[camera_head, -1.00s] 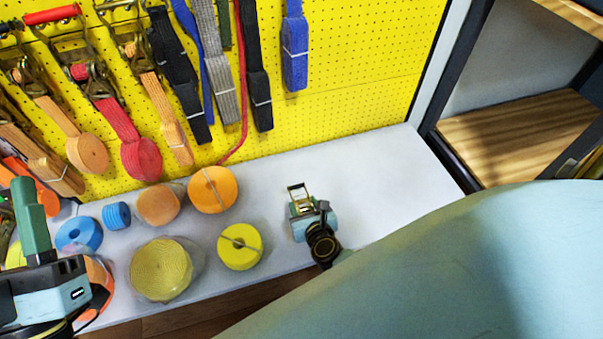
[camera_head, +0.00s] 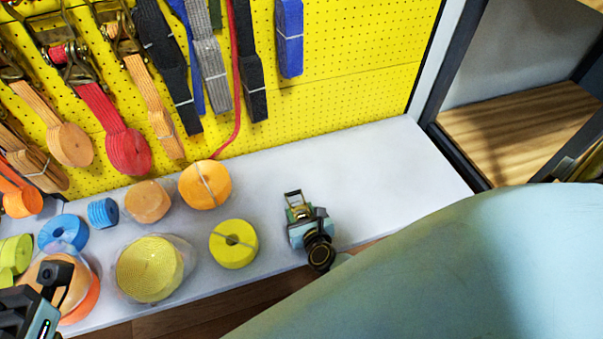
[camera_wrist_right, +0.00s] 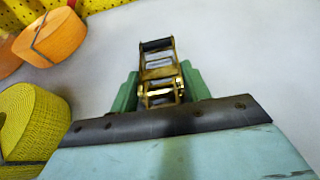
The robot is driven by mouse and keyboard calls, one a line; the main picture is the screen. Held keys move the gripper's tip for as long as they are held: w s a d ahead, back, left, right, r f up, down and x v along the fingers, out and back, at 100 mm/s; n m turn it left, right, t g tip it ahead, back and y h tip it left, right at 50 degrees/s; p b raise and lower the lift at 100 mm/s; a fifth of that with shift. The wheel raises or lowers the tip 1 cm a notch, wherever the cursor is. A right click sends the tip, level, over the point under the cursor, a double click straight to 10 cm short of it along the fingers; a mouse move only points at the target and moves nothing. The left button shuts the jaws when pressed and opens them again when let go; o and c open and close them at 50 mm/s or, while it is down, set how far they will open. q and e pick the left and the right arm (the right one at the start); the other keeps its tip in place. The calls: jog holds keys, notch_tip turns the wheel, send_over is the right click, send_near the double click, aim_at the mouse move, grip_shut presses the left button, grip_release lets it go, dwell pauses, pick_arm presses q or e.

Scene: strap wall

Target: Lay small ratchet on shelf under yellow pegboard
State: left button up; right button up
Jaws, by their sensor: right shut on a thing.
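The small ratchet (camera_head: 297,198) is a brassy metal frame with a black handle bar. In the right wrist view the ratchet (camera_wrist_right: 158,65) stands between the green fingers of my right gripper (camera_wrist_right: 160,92), which is shut on it. In the head view my right gripper (camera_head: 304,222) holds it over or at the white shelf (camera_head: 375,170) under the yellow pegboard (camera_head: 345,95). I cannot tell whether the ratchet touches the shelf; its lower part is hidden by the gripper. A dark part of my left arm shows at the lower left corner; its fingertips are not visible.
A yellow-green roll (camera_head: 233,243), an orange roll (camera_head: 205,184) and several other strap rolls cover the shelf's left part. Straps and ratchets hang on the pegboard above. The shelf is clear to the right of my right gripper. A wooden shelf (camera_head: 520,125) stands at far right.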

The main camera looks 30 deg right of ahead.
dwell(0.3)
jog(key=o, duration=0.7)
jog(key=shift+f, duration=0.2)
jog(key=o, duration=0.4)
jog(key=shift+o, duration=0.2)
jog(key=shift+r, duration=0.1)
